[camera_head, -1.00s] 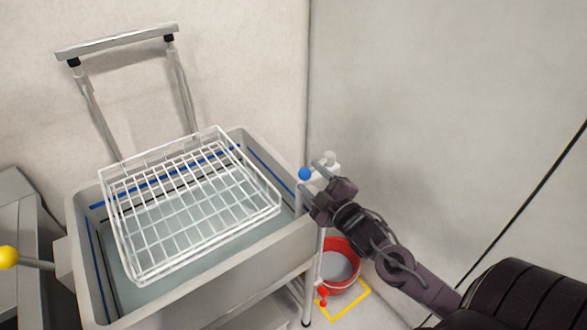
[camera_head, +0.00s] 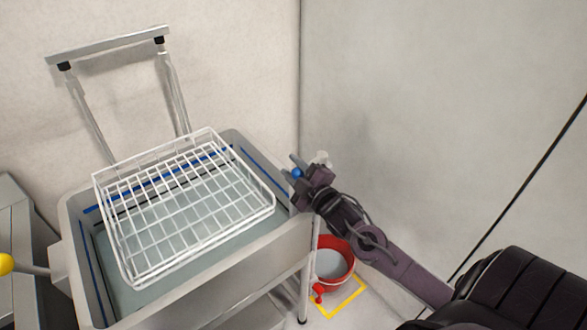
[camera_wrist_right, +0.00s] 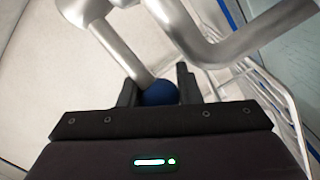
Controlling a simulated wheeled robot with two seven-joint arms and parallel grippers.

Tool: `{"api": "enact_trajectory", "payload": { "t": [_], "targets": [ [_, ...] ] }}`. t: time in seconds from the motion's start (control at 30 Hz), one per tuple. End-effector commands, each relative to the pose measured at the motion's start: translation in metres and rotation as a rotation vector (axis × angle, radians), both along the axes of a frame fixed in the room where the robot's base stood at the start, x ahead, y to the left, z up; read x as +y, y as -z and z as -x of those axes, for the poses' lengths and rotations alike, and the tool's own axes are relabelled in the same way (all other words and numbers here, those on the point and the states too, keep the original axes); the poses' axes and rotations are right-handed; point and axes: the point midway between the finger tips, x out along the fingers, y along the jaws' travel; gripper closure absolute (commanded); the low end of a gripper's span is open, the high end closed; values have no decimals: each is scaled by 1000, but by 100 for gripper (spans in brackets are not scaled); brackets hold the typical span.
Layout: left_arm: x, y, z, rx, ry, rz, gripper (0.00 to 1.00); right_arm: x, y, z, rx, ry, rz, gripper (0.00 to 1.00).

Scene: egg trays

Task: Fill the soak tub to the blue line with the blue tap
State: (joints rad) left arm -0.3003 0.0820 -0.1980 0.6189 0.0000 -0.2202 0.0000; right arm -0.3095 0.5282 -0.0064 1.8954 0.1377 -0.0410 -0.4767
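The grey soak tub (camera_head: 215,267) stands at the left of the head view and holds greenish water (camera_head: 125,298). A blue line (camera_head: 262,167) runs along its inner walls above the water surface, with a black line below it. The blue tap (camera_head: 297,173) has a round blue knob at the tub's right rear corner; it also shows in the right wrist view (camera_wrist_right: 160,93). My right gripper (camera_head: 291,168) has its fingers on both sides of the knob, and the knob fills the gap between them. I see no water stream. My left gripper is not in view.
A white wire basket (camera_head: 273,205) sits over the tub. A red bucket (camera_head: 347,250) stands on the floor by a yellow square (camera_head: 348,303), with a red tap knob (camera_head: 318,289) near it. A yellow ball-ended lever (camera_head: 5,264) is at far left. Walls close in behind.

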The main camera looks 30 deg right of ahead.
Motion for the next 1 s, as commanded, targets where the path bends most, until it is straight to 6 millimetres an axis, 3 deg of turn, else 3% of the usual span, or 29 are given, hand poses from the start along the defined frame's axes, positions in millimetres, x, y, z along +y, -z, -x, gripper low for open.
{"api": "enact_trajectory", "payload": {
  "t": [0.03,0.13,0.57,1.0],
  "targets": [
    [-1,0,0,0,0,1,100,0,0,0,1,-1,0,88],
    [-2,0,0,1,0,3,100,0,1,0,1,-1,0,100],
    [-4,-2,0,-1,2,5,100,0,1,5,4,-61,3,100],
    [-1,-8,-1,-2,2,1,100,-1,1,32,7,-397,3,100]
  ]
}}
